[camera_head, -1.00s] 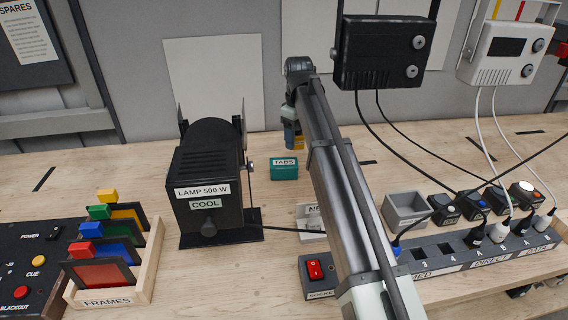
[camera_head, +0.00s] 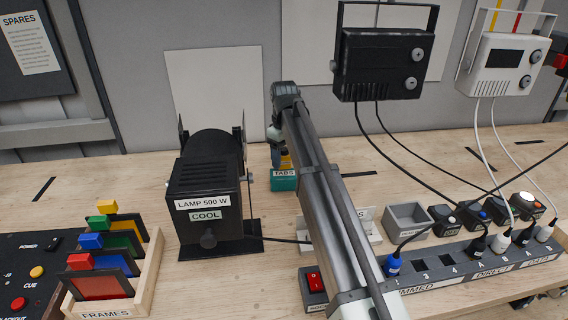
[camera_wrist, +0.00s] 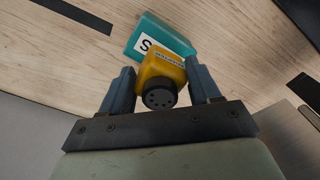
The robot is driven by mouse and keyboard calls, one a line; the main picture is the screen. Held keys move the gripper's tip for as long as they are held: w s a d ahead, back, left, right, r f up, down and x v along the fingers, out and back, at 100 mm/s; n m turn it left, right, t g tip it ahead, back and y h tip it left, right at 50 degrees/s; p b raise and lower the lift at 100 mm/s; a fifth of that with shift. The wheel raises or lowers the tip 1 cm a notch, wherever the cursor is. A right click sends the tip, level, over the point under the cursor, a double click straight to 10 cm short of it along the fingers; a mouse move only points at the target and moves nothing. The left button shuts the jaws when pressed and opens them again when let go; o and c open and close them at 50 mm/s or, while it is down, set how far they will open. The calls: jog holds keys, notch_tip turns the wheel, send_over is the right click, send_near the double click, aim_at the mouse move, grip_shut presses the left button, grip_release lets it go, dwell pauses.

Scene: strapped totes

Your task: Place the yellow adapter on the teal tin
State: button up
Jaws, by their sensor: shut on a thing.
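The teal tin (camera_head: 284,183), labelled TABS, stands on the bench just right of the black lamp. It also shows in the wrist view (camera_wrist: 136,38), partly hidden behind the yellow adapter. The yellow adapter (camera_wrist: 160,74) is between the two fingers of my gripper (camera_wrist: 163,84), with its round socket end facing the camera. My gripper is shut on it. In the head view the adapter (camera_head: 285,160) shows as a small yellow patch directly above the tin, partly hidden by my arm. I cannot tell whether adapter and tin touch.
The black lamp (camera_head: 208,190) stands close on the left of the tin. A grey open box (camera_head: 408,219) and a socket strip (camera_head: 470,262) lie to the right. A wooden rack of frames (camera_head: 140,275) is at front left.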

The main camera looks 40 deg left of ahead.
aim_at(284, 149)
jog(key=shift+f, duration=1.35)
jog(key=shift+f, duration=0.15)
jog(key=o, duration=1.1)
notch_tip(284, 149, up, 12)
jog(key=shift+r, duration=0.15)
